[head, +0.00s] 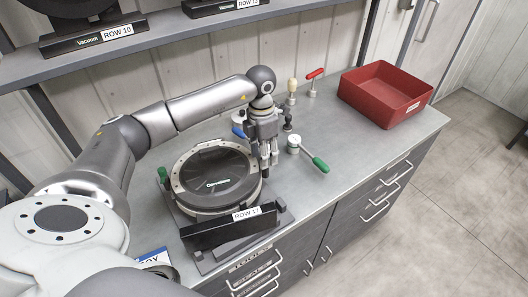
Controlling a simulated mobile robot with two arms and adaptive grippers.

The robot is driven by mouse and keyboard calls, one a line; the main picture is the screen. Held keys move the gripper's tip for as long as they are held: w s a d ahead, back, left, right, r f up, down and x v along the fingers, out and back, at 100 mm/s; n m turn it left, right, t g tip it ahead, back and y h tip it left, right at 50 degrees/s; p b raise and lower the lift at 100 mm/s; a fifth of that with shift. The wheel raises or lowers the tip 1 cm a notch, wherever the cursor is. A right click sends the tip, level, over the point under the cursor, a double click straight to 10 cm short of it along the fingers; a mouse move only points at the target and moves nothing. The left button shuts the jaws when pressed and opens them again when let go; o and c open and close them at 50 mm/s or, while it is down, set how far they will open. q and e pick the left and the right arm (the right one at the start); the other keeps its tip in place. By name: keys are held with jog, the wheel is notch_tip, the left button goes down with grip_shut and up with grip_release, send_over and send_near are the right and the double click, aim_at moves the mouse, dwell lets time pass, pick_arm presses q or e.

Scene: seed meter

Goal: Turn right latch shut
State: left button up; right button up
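The seed meter (216,183) lies on the bench as a round dark disc cover inside a silver ring, on a dark stand marked ROW 17. A green-handled latch (163,176) shows at its left edge. The right latch cannot be made out; my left gripper covers that side of the ring. My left gripper (269,165) points down at the ring's right edge, fingers close to it. Whether it touches anything, or how far its fingers are apart, is too small to tell. My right gripper is out of view.
A blue handle (238,132) shows behind the ring. A green-handled tool (319,163) with a white round head lies right of my gripper. A red-handled tool (315,75) and a red bin (385,94) stand farther back. A shelf (180,52) overhangs the back; the front-right bench top is clear.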

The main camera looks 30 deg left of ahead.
pick_arm(q)
jog(key=c, duration=0.7)
grip_shut()
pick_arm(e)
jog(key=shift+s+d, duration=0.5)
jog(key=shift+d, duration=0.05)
